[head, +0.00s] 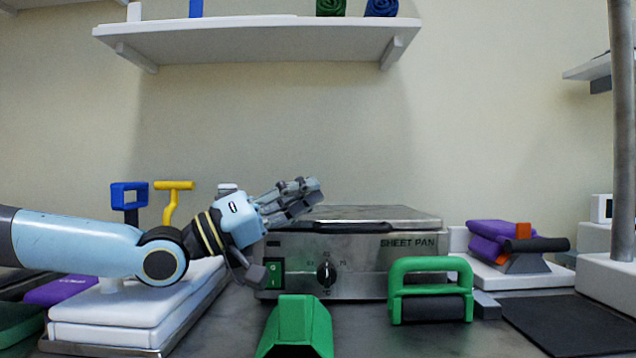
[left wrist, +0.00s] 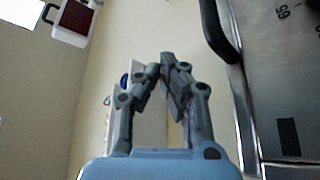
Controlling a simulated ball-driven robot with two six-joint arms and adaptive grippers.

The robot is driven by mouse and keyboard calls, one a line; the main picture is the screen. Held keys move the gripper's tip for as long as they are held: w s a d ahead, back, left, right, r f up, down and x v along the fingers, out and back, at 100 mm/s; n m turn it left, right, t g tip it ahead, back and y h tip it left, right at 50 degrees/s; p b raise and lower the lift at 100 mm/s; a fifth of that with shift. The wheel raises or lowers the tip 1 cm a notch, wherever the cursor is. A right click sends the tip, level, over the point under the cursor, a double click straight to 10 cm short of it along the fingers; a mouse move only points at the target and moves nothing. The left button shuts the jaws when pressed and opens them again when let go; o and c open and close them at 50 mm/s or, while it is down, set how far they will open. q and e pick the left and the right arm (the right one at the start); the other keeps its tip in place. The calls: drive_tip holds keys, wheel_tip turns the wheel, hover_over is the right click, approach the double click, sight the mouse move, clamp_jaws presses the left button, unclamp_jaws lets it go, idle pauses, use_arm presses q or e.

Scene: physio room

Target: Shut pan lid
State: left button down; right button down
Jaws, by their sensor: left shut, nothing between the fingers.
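The sheet pan (head: 420,270) is a steel box with a knob and a green switch on its front. Its flat lid (head: 400,213) lies level on top, looking closed, with a dark handle along the front edge. My left gripper (head: 316,190) is just above the left end of the lid, its fingers pointing right; I cannot tell whether it touches. The fingers are together and empty in the left wrist view (left wrist: 166,65), where the pan's front (left wrist: 275,70) and black handle (left wrist: 214,32) show at the right. My right gripper is not in view.
A green-handled roller (head: 431,264) and a green block (head: 298,325) stand in front of the pan. White stacked pads (head: 125,305) lie under my left arm. Purple blocks (head: 490,240) sit at the right beside a dark mat (head: 570,322). A shelf (head: 260,40) hangs above.

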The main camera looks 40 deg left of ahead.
use_arm(q)
drive_tip(key=shift+s+d+f, duration=0.1)
drive_tip(key=shift+s+f, duration=0.05)
drive_tip(key=shift+f, duration=0.2)
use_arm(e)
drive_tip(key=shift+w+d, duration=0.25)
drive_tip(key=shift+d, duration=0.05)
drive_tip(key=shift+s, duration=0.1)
